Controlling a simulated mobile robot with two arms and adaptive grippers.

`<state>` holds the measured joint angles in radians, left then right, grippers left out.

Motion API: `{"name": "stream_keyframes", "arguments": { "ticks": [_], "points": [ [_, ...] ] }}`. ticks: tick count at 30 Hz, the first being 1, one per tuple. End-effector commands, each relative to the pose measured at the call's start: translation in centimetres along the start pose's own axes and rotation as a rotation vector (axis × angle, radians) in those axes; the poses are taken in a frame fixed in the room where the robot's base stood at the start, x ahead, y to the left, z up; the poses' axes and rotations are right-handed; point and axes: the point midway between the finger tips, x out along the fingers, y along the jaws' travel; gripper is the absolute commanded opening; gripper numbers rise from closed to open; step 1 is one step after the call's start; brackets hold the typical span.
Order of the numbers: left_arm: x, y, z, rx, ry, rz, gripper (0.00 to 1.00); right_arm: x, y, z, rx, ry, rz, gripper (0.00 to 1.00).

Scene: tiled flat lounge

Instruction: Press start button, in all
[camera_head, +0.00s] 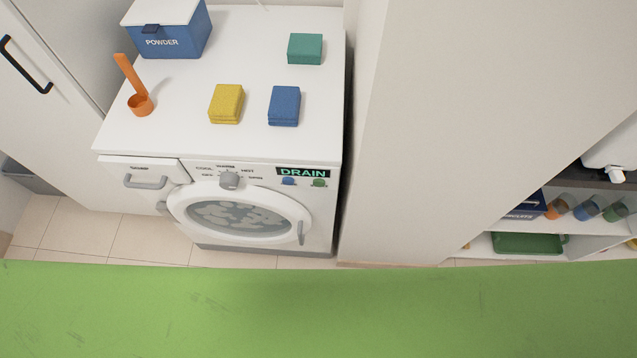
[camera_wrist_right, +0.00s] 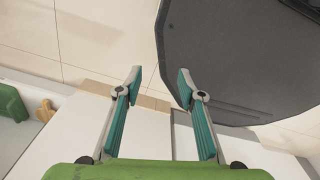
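The white washing machine (camera_head: 218,250) stands at the left in the head view, its round door (camera_head: 240,214) shut, with a grey blurred load behind the glass. Its panel has a grey dial (camera_head: 229,180), a lit display (camera_head: 303,172) reading "DRAIN", and below that a blue button (camera_head: 288,181) and a green button (camera_head: 319,183). I cannot read which button is start. My right gripper (camera_wrist_right: 159,82) is open and empty in the right wrist view, above the floor and away from the machine. My left gripper is in no view.
On the machine top are a blue powder box (camera_head: 170,42), an orange scoop (camera_head: 140,104), and yellow (camera_head: 226,104), blue (camera_head: 284,106) and green (camera_head: 305,48) sponges. A tall white panel (camera_head: 440,110) stands right of the machine. Shelves (camera_head: 590,236) with containers are farther right.

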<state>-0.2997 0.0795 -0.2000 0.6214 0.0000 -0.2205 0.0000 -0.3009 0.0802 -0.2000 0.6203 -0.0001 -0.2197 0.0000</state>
Motion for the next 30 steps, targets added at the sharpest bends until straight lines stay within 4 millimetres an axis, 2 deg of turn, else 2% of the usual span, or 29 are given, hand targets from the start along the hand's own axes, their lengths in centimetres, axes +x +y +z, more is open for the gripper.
{"name": "stream_keyframes", "arguments": {
  "ticks": [1,3,4,30],
  "points": [
    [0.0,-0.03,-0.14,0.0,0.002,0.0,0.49,0.0,-0.02,0.09,0.0,-0.001,0.0,0.19],
    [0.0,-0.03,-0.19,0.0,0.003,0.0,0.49,0.0,-0.03,0.1,0.0,-0.002,0.0,0.01],
    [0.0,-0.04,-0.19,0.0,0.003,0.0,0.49,0.0,-0.02,0.1,0.0,-0.002,0.0,0.0],
    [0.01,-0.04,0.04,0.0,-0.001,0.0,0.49,0.0,-0.03,0.04,0.0,-0.001,0.0,0.0]
  ]
}}
